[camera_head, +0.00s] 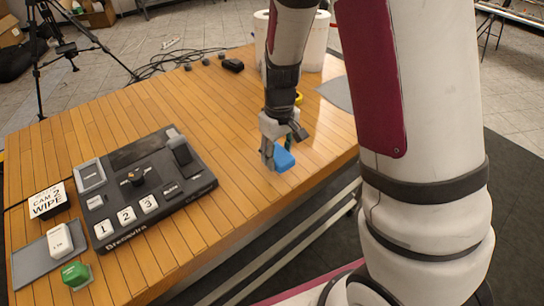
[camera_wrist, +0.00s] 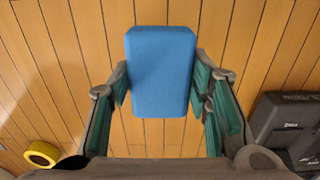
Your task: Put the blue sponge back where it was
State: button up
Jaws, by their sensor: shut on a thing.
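The blue sponge (camera_head: 284,159) is at my gripper's tips over the right part of the wooden table. In the wrist view the sponge (camera_wrist: 160,65) is a plain blue block, lengthwise between the green-lined fingers. My gripper (camera_wrist: 162,88) is shut on its sides; in the head view my gripper (camera_head: 277,153) points down and partly covers the sponge. I cannot tell whether the sponge touches the table or hangs just above it. A grey mat (camera_head: 337,92) lies bare at the table's right back, partly hidden by my arm.
A black control console (camera_head: 150,185) stands left of my gripper. A yellow roll (camera_wrist: 42,154) lies near it. A sign block (camera_head: 47,202), a grey tray (camera_head: 30,262), a white block (camera_head: 60,240) and a green block (camera_head: 76,274) are at left. The table's front right edge is close.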

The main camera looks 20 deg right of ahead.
jog(key=shift+w+a+f, duration=0.1)
jog(key=shift+w+a, duration=0.1)
jog(key=shift+w, duration=0.45)
jog(key=shift+w+a+f, duration=0.1)
jog(key=shift+w+a, duration=0.05)
jog(key=shift+w, duration=0.45)
jog(key=shift+f+p, duration=0.3)
jog(key=shift+f, duration=1.4)
jog(key=shift+f, duration=0.1)
jog(key=o, duration=1.2)
